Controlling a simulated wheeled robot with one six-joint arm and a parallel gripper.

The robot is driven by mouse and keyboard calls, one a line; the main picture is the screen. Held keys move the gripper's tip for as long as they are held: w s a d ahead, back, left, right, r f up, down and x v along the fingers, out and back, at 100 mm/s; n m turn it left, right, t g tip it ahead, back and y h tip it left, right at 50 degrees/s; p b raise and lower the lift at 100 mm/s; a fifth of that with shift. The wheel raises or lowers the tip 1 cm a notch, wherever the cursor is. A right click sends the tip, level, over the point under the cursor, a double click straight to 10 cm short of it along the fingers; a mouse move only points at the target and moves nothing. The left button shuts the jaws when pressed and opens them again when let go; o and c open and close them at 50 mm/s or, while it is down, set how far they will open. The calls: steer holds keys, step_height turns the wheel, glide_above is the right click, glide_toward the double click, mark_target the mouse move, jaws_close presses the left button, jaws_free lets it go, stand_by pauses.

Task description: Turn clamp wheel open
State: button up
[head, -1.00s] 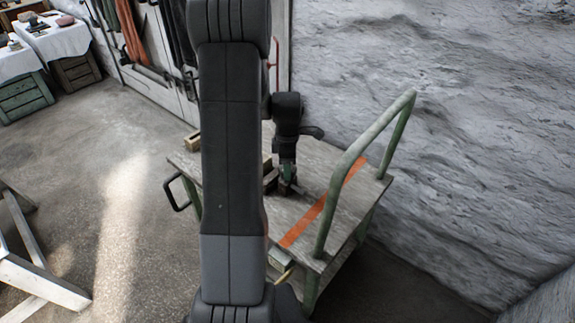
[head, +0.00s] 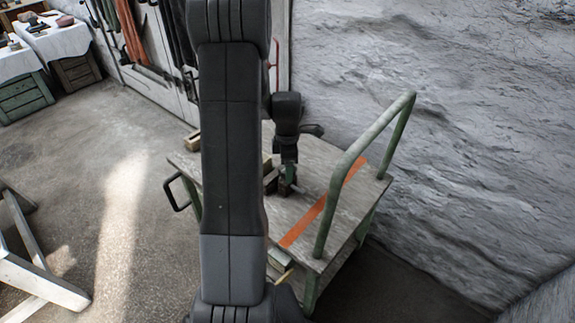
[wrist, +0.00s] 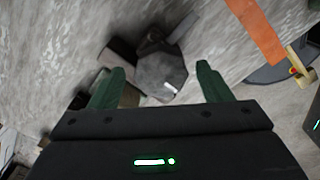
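A dark grey, many-sided piece (wrist: 160,74), which looks like the clamp wheel, lies in the middle of the wrist view. A dark shaft or bar joins it at the top. My gripper (wrist: 162,70) has its two green fingers apart, one on each side of this piece with gaps between; I cannot tell how deep they reach around it. In the head view my gripper (head: 287,183) points down, low over the wooden top of a cart (head: 306,192). There the wheel is hidden or too small to make out.
The cart has a green tubular handle (head: 352,150) at right and an orange stripe (head: 312,217) beside my gripper. A yellow-ended item (head: 284,278) sits at its near edge. Light blocks (head: 192,142) lie at the far left. A rough grey wall stands behind; open floor lies left.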

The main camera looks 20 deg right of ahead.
step_height(320, 180, up, 14)
steer(key=p, duration=0.1)
stand_by(0.5)
steer(key=shift+f, duration=0.25)
step_height(320, 180, down, 14)
steer(key=shift+r+b, duration=0.15)
steer(key=shift+b, duration=0.4)
